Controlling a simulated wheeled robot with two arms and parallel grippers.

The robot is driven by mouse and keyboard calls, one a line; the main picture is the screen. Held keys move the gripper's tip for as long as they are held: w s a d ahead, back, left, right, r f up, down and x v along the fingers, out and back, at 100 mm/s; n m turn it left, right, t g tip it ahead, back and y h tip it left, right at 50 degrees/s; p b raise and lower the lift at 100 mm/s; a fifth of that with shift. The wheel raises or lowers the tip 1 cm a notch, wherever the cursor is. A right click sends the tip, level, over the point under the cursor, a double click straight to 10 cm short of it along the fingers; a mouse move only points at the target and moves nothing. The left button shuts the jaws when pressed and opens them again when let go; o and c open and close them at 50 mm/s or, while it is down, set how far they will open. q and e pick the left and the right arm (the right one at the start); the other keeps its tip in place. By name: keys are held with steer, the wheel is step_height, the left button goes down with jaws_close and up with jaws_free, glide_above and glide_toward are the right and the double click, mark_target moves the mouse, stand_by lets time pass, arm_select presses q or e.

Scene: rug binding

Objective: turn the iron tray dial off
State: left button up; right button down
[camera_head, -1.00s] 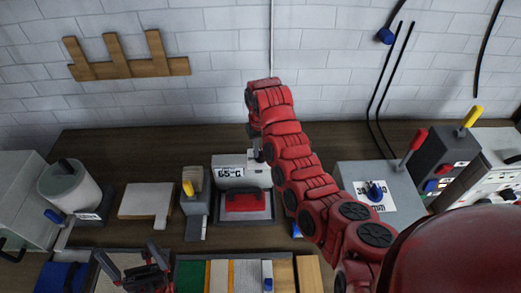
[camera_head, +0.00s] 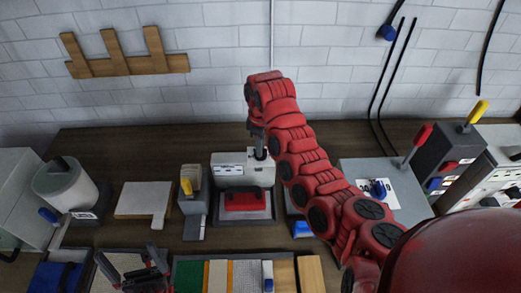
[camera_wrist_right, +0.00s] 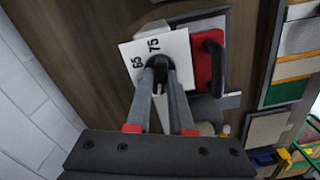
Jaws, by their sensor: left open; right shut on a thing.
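The iron tray (camera_head: 262,215) stands in the middle of the table with a red iron (camera_head: 246,202) on it. The grey block behind it bears a white label (camera_head: 230,170) with small marks that I cannot read. The black dial (camera_wrist_right: 160,66) shows in the right wrist view on a white plate marked 65 and 75 (camera_wrist_right: 140,55). My right gripper (camera_wrist_right: 161,76) is shut on the dial from above; in the head view its arm partly hides the block. My left gripper (camera_head: 148,276) is open and empty at the lower left, apart from the iron tray.
A tray of coloured strips (camera_head: 180,275) lies in front. On the right are a grey box with a blue knob (camera_head: 378,188) and a red lever (camera_head: 422,134).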

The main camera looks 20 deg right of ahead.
steer(key=n+b, duration=0.2)
steer(key=n, duration=0.1)
steer(key=shift+d+b, duration=0.1)
steer(key=shift+b, duration=0.25)
steer(key=shift+n+b, duration=0.3)
steer(key=shift+n, duration=0.1)
steer(key=c, duration=0.8)
jaws_free()
step_height(320, 180, up, 17)
steer(key=p, duration=0.8)
steer(key=shift+r, duration=0.2)
